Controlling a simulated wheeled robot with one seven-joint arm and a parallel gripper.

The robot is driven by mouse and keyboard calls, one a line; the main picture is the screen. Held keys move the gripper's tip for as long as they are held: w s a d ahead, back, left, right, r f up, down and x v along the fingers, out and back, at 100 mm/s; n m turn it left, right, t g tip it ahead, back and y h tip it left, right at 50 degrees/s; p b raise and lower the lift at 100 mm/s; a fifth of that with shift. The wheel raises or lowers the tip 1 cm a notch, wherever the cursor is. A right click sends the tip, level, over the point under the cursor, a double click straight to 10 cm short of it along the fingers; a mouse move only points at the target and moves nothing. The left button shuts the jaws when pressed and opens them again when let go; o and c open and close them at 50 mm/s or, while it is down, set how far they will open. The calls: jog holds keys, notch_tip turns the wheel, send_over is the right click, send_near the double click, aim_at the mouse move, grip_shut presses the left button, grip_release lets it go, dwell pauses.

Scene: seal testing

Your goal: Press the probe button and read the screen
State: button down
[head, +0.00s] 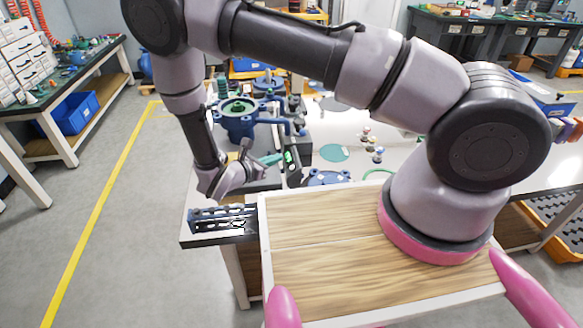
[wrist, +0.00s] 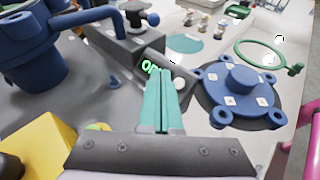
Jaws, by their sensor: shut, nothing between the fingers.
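My gripper (head: 272,158) reaches over the workbench toward a small dark instrument (head: 293,168) with a lit green screen. In the wrist view, the teal fingers of my gripper (wrist: 163,80) are together with nothing between them. Their tips are in front of the dark instrument (wrist: 125,62), close to its face; I cannot tell whether they touch it. Green characters show on its screen (wrist: 149,66), and the fingers hide part of them, so the full reading is not legible. I cannot make out a separate probe button.
A blue valve body (head: 238,122) stands behind my gripper. A blue round flange cover (wrist: 240,90) lies right of the fingers, with a green ring (wrist: 260,53) beyond. A dark slotted rail (head: 222,218) lies at the bench's near left corner. Open floor (head: 130,230) is left.

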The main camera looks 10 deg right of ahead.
jog(key=shift+d+f, duration=1.05)
jog(key=shift+f, duration=0.05)
dwell(1.3)
jog(key=shift+d+f, duration=0.25)
jog(key=shift+f, duration=0.05)
jog(key=shift+d+f, duration=0.25)
jog(key=shift+f, duration=0.05)
dwell(0.7)
jog(key=shift+a+r, duration=0.5)
jog(key=shift+r, duration=0.1)
jog(key=shift+a+r, duration=1.7)
jog(key=shift+r, duration=0.15)
